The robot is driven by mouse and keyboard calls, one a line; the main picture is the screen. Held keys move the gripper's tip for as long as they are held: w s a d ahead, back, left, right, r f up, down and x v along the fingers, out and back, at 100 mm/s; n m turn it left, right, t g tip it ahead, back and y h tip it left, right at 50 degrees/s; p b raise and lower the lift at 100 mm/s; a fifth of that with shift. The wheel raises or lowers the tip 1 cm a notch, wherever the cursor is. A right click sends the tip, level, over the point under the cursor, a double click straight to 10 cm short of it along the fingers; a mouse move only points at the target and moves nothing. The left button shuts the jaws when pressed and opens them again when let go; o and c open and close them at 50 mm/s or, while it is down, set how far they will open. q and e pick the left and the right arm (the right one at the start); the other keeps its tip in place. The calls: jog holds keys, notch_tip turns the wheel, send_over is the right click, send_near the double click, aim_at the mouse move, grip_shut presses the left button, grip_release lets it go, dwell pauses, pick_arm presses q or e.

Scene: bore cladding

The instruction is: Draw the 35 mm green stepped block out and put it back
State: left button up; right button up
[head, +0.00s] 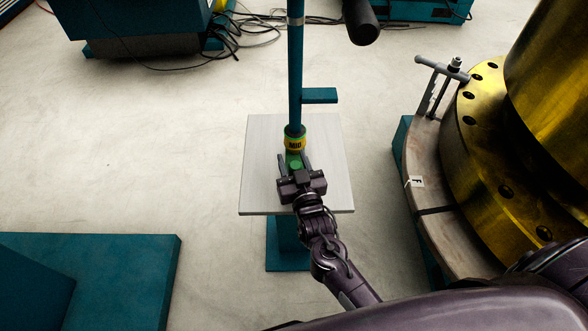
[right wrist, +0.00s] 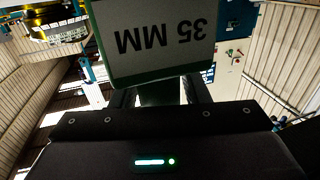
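The green stepped block (head: 296,161) is at the far side of a pale square plate, just in front of a teal post. In the right wrist view the block (right wrist: 160,74) looms close, its pale label reading "35 MM" upside down inside a green edge. My right gripper (head: 294,158) has one finger on each side of the green. In the right wrist view its fingers (right wrist: 160,93) stand apart with dark green between them; whether they press on it I cannot tell. The block's lower part is hidden. My left gripper is not in view.
The teal post (head: 295,70) rises behind the block, with a yellow-and-green collar (head: 294,143) at its foot and a side arm (head: 320,95). The pale plate (head: 258,190) is otherwise clear. A large brass flange (head: 470,150) with a clamp (head: 440,75) stands right.

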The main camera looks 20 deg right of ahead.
aim_at(290, 172)
grip_shut()
jog(key=shift+s+a+p, duration=0.3)
jog(key=shift+s+p, duration=0.15)
jog(key=shift+s, duration=0.4)
jog(key=shift+s+a+p, duration=0.25)
jog(key=shift+s+p, duration=0.25)
jog(key=shift+s, duration=0.4)
jog(key=shift+s+a+p, duration=0.3)
jog(key=shift+s+p, duration=0.15)
jog(key=shift+s, duration=0.4)
jog(key=shift+s+a+p, duration=0.25)
jog(key=shift+s+p, duration=0.1)
jog(key=shift+s, duration=0.45)
jog(key=shift+s+a+p, duration=0.25)
jog(key=shift+s+p, duration=0.05)
jog(key=shift+s, duration=0.5)
jog(key=shift+s+a+p, duration=0.25)
jog(key=shift+s+p, duration=0.1)
jog(key=shift+s, duration=0.45)
jog(key=s+r+p, duration=0.1)
jog(key=r+p, duration=0.1)
jog(key=s+a+r+p, duration=0.1)
jog(key=s+r+p, duration=0.1)
jog(key=p, duration=0.1)
jog(key=shift+d+r, duration=0.1)
jog(key=shift+d, duration=0.05)
